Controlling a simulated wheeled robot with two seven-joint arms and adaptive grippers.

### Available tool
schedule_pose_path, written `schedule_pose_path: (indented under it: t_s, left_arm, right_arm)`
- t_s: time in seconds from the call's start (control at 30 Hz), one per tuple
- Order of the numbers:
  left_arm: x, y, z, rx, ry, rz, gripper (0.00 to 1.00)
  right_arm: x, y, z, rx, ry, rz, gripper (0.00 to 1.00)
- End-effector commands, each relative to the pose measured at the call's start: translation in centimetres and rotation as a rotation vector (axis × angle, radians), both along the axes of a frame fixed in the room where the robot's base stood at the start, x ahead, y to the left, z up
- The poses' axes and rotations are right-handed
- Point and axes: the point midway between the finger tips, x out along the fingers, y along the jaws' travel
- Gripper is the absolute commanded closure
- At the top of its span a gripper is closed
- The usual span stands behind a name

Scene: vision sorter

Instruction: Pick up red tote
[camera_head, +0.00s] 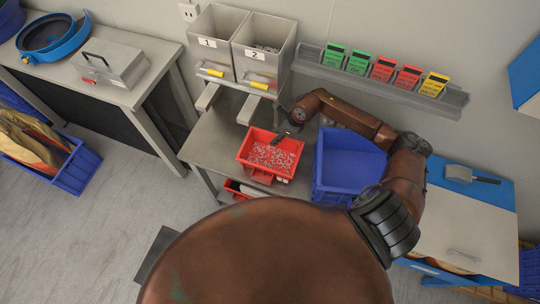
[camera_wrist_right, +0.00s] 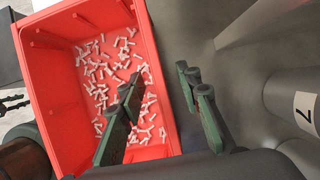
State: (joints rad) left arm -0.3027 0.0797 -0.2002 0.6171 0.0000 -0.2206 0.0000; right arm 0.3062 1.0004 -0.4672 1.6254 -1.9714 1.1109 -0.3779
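The red tote (camera_head: 243,154) sits on the grey workbench in the head view, holding many small pale parts. It also fills the left half of the right wrist view (camera_wrist_right: 48,88), where the white parts lie scattered on its floor. My right gripper (camera_head: 290,131) is at the tote's far right corner in the head view. In the right wrist view my right gripper (camera_wrist_right: 162,82) is open, with one finger over the tote's inside and the other outside its wall. Contact with the wall cannot be told.
A blue bin (camera_head: 350,170) stands right of the tote. Two grey bins numbered 1 (camera_head: 208,55) and 2 (camera_head: 248,68) stand behind it. Another red container (camera_head: 234,188) is partly visible below the bench top. A rack with coloured cards (camera_head: 450,97) hangs on the wall.

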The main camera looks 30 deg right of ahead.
Motion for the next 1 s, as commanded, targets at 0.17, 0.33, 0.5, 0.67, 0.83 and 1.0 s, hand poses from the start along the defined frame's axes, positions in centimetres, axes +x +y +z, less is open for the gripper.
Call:
schedule_pose_path:
  t_s: [0.17, 0.33, 0.5, 0.67, 0.83, 1.0]
  left_arm:
    - [0.6, -0.03, 0.04, -0.001, -0.008, -0.001, 0.7]
    - [0.7, -0.03, 0.01, 0.0, -0.009, -0.001, 0.7]
    - [0.67, -0.03, -0.19, -0.001, -0.009, -0.001, 0.7]
    - [0.61, -0.02, -0.44, -0.001, -0.008, -0.001, 0.7]
    - [0.5, -0.02, -0.62, -0.001, -0.006, -0.001, 0.7]
    - [0.45, -0.01, -0.6, -0.001, -0.006, -0.001, 0.7]
  right_arm:
    - [0.06, 0.03, -0.08, 0.0, -0.002, 0.001, 0.68]
    - [0.06, 0.02, -0.09, 0.0, -0.002, 0.001, 0.68]
    - [0.06, 0.02, -0.25, 0.0, -0.001, 0.0, 0.68]
    - [0.08, 0.02, -0.43, 0.0, -0.001, 0.0, 0.68]
    - [0.08, 0.03, -0.55, 0.0, -0.001, 0.0, 0.68]
    - [0.06, 0.03, -0.53, 0.001, -0.001, 0.0, 0.68]
